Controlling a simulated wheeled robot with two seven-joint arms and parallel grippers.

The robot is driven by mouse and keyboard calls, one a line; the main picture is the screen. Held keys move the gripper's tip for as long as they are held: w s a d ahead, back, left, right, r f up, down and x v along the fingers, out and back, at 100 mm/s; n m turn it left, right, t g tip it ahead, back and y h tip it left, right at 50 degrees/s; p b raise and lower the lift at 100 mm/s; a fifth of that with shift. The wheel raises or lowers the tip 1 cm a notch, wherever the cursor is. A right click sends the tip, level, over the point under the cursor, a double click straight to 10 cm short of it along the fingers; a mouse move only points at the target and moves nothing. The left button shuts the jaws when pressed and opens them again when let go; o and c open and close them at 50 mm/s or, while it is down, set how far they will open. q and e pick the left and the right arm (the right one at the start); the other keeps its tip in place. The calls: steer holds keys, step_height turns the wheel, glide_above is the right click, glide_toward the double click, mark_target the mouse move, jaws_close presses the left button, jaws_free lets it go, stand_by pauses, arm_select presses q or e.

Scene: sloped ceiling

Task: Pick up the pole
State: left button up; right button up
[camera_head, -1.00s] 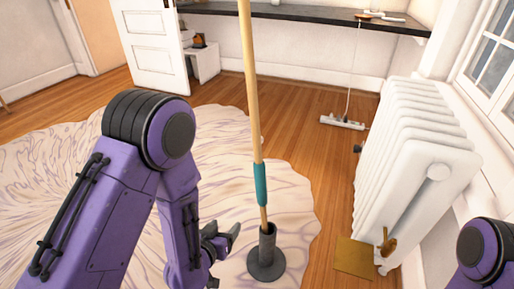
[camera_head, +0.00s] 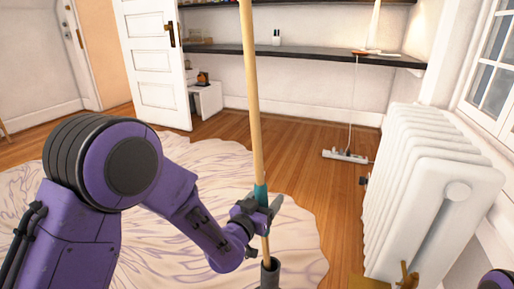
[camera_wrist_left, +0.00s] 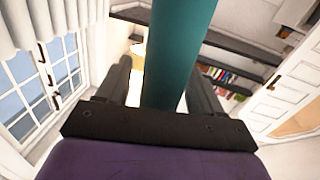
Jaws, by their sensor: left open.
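The pole (camera_head: 253,110) is a long wooden stick with a teal grip band (camera_head: 261,193). It stands upright in a dark grey holder (camera_head: 270,273) on the rug. My left gripper (camera_head: 266,207) is at the teal band, its fingers on either side of the pole. In the left wrist view the teal band (camera_wrist_left: 178,55) runs between the two open fingers, with a gap visible at the left finger. My right gripper is out of view; only a bit of my right arm shows at the lower right corner.
A white radiator (camera_head: 430,200) stands to the right under the window. A white door (camera_head: 153,60) stands open at the back left.

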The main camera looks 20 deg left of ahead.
arm_select(q)
jaws_close()
steer(key=shift+r, duration=0.15)
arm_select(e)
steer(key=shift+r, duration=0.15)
arm_select(q)
step_height(320, 180, up, 9)
steer(key=p, duration=0.4)
steer(key=shift+p, duration=0.4)
steer(key=shift+r, duration=0.4)
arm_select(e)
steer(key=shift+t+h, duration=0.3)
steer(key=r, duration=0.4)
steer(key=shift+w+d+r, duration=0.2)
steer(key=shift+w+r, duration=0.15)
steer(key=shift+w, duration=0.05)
arm_select(q)
step_height(320, 180, up, 17)
steer(key=p, duration=1.6)
glide_above(261, 174)
steer(key=w, duration=0.3)
steer(key=shift+s+d, duration=0.1)
steer(key=shift+d, duration=0.15)
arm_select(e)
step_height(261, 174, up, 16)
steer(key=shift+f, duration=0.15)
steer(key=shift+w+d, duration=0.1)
